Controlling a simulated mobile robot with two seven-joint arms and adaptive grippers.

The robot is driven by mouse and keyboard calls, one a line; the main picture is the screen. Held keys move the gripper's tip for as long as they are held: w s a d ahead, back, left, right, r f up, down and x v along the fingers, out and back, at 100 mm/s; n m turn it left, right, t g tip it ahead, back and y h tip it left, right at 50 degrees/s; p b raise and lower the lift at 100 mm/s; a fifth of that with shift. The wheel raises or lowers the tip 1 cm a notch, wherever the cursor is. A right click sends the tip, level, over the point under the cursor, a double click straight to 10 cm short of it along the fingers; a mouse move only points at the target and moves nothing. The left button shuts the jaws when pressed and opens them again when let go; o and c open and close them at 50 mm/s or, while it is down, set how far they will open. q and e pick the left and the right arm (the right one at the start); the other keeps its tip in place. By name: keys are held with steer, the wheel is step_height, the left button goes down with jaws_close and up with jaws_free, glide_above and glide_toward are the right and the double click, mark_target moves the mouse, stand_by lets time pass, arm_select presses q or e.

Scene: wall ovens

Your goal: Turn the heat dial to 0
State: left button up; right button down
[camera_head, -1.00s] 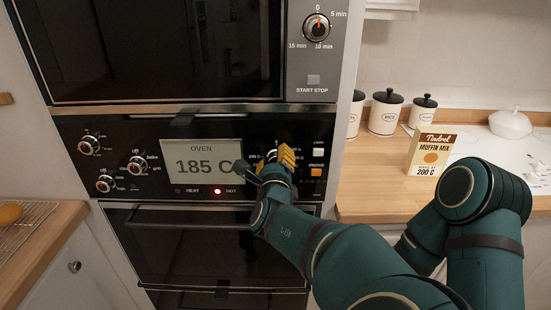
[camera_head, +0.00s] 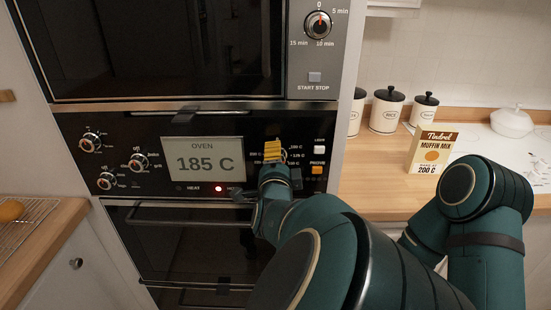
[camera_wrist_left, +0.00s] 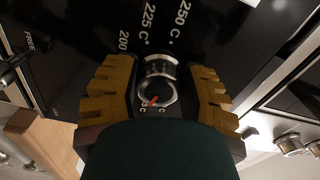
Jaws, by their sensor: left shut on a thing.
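The heat dial (camera_wrist_left: 157,88) is a round silver knob on the black oven panel (camera_head: 225,142). In the left wrist view its red mark points down, slightly left, near partly hidden labels; 200, 225 and 250 C show above. My left gripper (camera_wrist_left: 158,93) is shut on the dial, with a yellow finger on each side. In the head view my left gripper (camera_head: 275,150) covers most of the dial. The oven display (camera_head: 203,158) reads 185 C, and a red HOT light (camera_head: 218,189) glows below it. My right gripper is out of view.
Several smaller knobs (camera_head: 138,162) sit left of the display. LOCK (camera_head: 319,149) and PROVE (camera_head: 317,169) buttons are close right of my gripper. An oven handle (camera_head: 175,216) runs below. A muffin mix box (camera_head: 433,153) marked 200 C stands on the right counter.

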arm_select(q)
steer(key=n, duration=0.4)
steer(key=shift+w+r+n+b, duration=0.1)
steer(key=shift+n+b, duration=0.2)
steer(key=shift+n, duration=0.1)
steer(key=n+b, duration=0.1)
steer(key=n, duration=0.4)
steer(key=shift+n, duration=0.3)
steer(key=n, duration=0.5)
steer(key=shift+d, duration=0.1)
steer(key=n, duration=0.5)
steer(key=shift+d, duration=0.1)
steer(key=shift+d+f, duration=0.1)
steer(key=shift+f, duration=0.1)
steer(key=o, duration=1.3)
steer(key=shift+f, duration=0.1)
steer(key=shift+c, duration=0.2)
steer(key=s, duration=1.2)
